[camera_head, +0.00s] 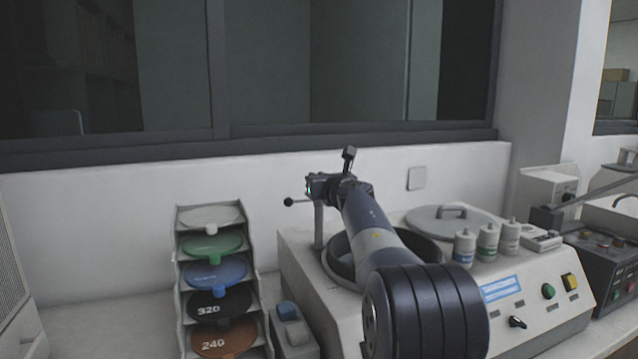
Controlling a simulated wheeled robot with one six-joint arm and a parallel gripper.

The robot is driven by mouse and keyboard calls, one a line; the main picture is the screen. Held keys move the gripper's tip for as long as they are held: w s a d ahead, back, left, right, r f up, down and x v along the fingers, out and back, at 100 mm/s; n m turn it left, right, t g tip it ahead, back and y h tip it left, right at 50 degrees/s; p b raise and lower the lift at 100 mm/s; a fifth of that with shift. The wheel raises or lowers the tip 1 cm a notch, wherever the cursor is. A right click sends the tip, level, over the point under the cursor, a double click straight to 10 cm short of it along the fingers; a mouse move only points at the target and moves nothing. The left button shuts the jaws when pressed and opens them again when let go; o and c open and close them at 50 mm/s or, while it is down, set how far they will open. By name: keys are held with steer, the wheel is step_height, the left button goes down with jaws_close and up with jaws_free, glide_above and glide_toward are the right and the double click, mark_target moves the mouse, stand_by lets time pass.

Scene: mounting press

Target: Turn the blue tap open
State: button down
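My arm reaches from the front over the grinding machine (345,318). A thin lever with a black ball end (288,201) sticks out left of the post top. I see no blue on this tap-like post; its top is partly hidden by my gripper. I cannot tell whether the gripper touches it or how its fingers stand.
A rack (182,315) of coloured discs stands left of the machine, with a small blue-topped grey box (288,311) between them. Several white bottles (487,241) and a round lid (450,219) are right of my arm. The wall and window are behind.

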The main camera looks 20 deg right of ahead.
steer(key=shift+r, duration=0.25)
steer(key=c, duration=1.9)
jaws_free()
steer(key=o, duration=0.4)
steer(key=shift+w+f, duration=0.1)
steer(key=shift+f, duration=0.1)
steer(key=s+b, duration=0.3)
steer(key=s, duration=0.8)
steer(key=shift+w, duration=0.1)
steer(key=w+p, duration=0.3)
steer(key=w, duration=0.7)
steer(key=shift+w, duration=0.4)
